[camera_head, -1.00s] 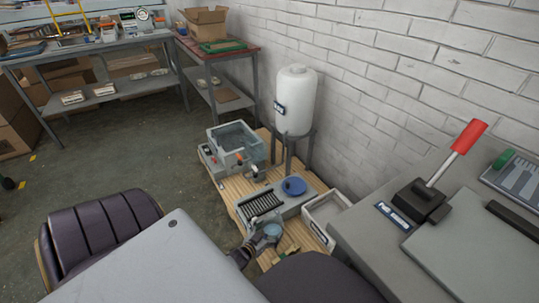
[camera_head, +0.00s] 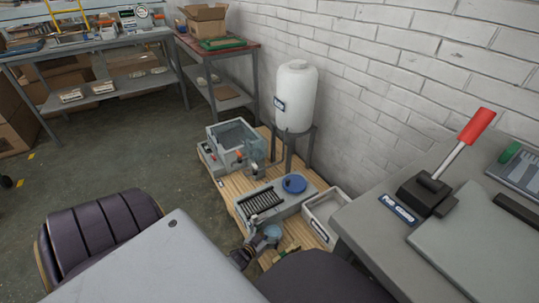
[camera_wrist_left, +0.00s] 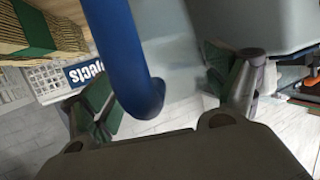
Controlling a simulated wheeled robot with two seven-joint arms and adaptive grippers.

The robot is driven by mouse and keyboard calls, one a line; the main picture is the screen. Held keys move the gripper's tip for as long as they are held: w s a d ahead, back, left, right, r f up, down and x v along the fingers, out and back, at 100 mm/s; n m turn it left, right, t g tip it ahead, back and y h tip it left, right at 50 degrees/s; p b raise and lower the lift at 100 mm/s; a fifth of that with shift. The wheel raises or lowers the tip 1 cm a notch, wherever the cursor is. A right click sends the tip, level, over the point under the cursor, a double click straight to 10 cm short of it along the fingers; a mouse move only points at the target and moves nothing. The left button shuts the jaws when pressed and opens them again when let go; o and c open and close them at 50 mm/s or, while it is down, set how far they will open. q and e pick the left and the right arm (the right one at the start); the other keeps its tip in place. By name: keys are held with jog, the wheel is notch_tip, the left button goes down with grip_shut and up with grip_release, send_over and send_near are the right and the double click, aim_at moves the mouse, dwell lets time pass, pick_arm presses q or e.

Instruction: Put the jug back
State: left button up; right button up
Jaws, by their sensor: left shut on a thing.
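My left gripper (camera_head: 266,240) is low beside the wooden pallet, near the front end of the grey drain station. It is shut on the jug (camera_head: 273,231), whose pale blue round top shows right at the fingers in the head view. In the left wrist view the jug's blue handle (camera_wrist_left: 145,92) runs down between the two fingers, and a pale translucent body (camera_wrist_left: 170,60) shows behind it. The fingers hide part of the jug, and I cannot tell whether it touches anything below. My right gripper is not in view.
The grey station (camera_head: 262,203) has a black ribbed rack and a blue disc (camera_head: 294,183). A tub (camera_head: 236,140) and white tank (camera_head: 295,97) stand behind. A labelled white bin (camera_head: 325,215) and a bench with a red-handled press (camera_head: 430,190) lie to the right.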

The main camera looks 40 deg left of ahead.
pick_arm(q)
jog(key=shift+f, duration=0.35)
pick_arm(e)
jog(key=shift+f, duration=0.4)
pick_arm(q)
jog(key=shift+f, duration=0.15)
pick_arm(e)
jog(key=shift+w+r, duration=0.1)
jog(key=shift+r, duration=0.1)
pick_arm(q)
jog(key=o, duration=1.2)
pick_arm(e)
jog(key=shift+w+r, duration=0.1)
pick_arm(q)
jog(key=shift+o, duration=0.2)
jog(key=shift+p+v, duration=0.35)
jog(key=shift+v, duration=0.55)
jog(key=a+p+v, duration=0.1)
jog(key=p+v, duration=0.3)
jog(key=v, duration=0.6)
jog(key=shift+d+r, duration=0.2)
jog(key=shift+d, duration=0.25)
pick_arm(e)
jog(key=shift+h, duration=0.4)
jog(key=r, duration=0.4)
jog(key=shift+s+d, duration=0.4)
